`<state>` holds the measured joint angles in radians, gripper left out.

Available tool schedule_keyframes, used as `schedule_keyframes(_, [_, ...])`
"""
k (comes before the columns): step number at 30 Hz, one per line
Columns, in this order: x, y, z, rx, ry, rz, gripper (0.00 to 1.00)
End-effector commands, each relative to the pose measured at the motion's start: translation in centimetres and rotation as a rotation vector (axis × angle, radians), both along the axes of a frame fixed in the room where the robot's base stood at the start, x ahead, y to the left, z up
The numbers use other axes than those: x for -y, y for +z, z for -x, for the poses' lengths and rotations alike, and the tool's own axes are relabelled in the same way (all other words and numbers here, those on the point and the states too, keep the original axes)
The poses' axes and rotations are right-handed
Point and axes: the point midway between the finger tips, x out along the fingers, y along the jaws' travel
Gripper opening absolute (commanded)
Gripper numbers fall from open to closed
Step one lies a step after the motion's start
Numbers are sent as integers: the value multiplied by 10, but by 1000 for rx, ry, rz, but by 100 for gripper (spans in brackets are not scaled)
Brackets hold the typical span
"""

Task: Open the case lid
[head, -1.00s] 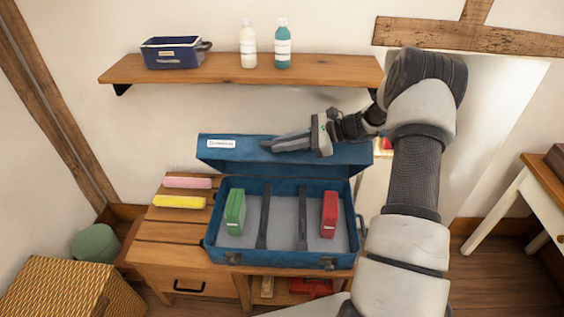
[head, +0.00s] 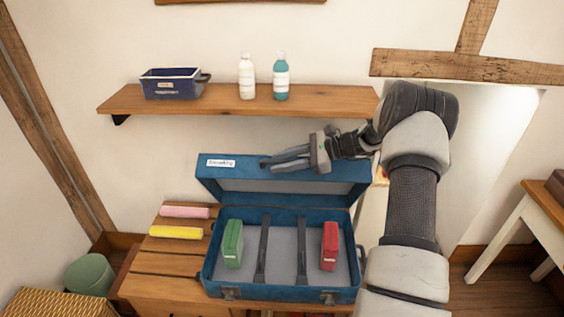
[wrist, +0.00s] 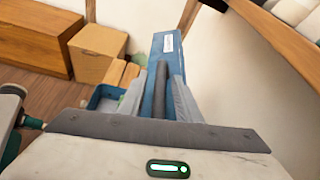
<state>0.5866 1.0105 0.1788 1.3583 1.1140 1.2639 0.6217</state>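The blue case (head: 283,293) sits on a wooden bench with its lid (head: 225,188) raised at the back, showing its inner side. The lid's top edge carries a white label and also shows in the wrist view (wrist: 166,45). My gripper (head: 268,163) is at the lid's top edge, right of the label, pointing left. A green block (head: 233,243) and a red block (head: 329,246) stand inside the case.
A wall shelf (head: 200,101) above the lid holds a dark blue bin (head: 171,86), a white bottle (head: 247,78) and a teal bottle (head: 281,78). Pink (head: 184,212) and yellow (head: 176,232) items lie left of the case. A small table (head: 535,200) stands at right.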

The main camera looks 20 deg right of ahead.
Motion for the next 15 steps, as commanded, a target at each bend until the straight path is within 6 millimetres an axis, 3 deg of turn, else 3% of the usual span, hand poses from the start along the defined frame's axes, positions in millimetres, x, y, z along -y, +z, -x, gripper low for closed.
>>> schedule_keyframes(8, [3, 1, 1, 0, -1, 0, 31])
schedule_keyframes(15, [35, 15, 14, 1, -5, 1, 31])
